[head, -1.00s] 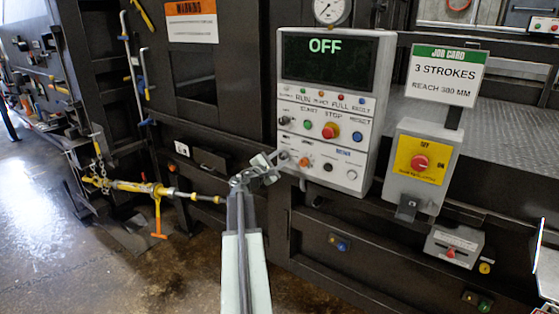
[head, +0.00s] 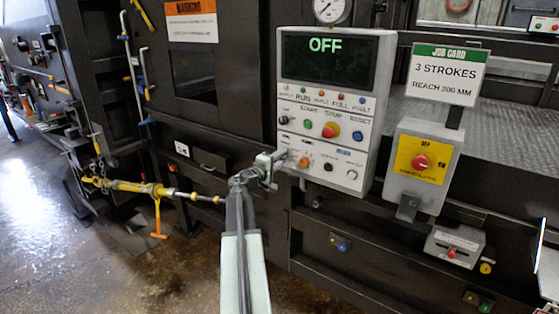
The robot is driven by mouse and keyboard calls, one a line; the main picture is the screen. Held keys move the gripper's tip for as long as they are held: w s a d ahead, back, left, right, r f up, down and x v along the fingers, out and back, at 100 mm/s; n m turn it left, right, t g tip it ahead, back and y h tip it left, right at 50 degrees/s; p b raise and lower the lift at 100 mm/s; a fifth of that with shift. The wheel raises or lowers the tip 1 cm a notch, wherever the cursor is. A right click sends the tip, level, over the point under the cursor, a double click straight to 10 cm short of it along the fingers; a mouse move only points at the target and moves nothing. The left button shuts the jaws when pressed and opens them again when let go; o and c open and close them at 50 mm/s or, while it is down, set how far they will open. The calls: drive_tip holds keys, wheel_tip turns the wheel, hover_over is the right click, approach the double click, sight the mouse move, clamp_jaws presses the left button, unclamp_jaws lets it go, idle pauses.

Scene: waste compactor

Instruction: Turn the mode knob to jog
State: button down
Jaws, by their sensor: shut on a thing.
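The light grey control panel (head: 369,125) stands at the centre, its display (head: 328,60) reading OFF in green. My gripper (head: 278,157) is at the panel's lower left edge. It is shut on the mode knob (head: 283,153), a small grey knob that is mostly hidden by the jaws. The knob's labels and pointer are too small or covered to read. My arm reaches up to it from the bottom of the picture.
An orange button (head: 302,163) is just right of my gripper, and a red stop button (head: 330,130) above it. A grey box with a red rotary switch (head: 421,162) and a job card (head: 448,77) stand right. A yellow-handled turnbuckle (head: 130,186) is left.

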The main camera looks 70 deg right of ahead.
drive_tip(key=shift+w+m, duration=0.2)
drive_tip(key=shift+m, duration=0.2)
drive_tip(key=c, duration=1.1)
unclamp_jaws()
drive_tip(key=shift+o, duration=0.2)
drive_tip(key=shift+s, duration=0.1)
drive_tip(key=shift+a, duration=0.1)
drive_tip(key=v, duration=0.7)
drive_tip(key=shift+a, duration=0.3)
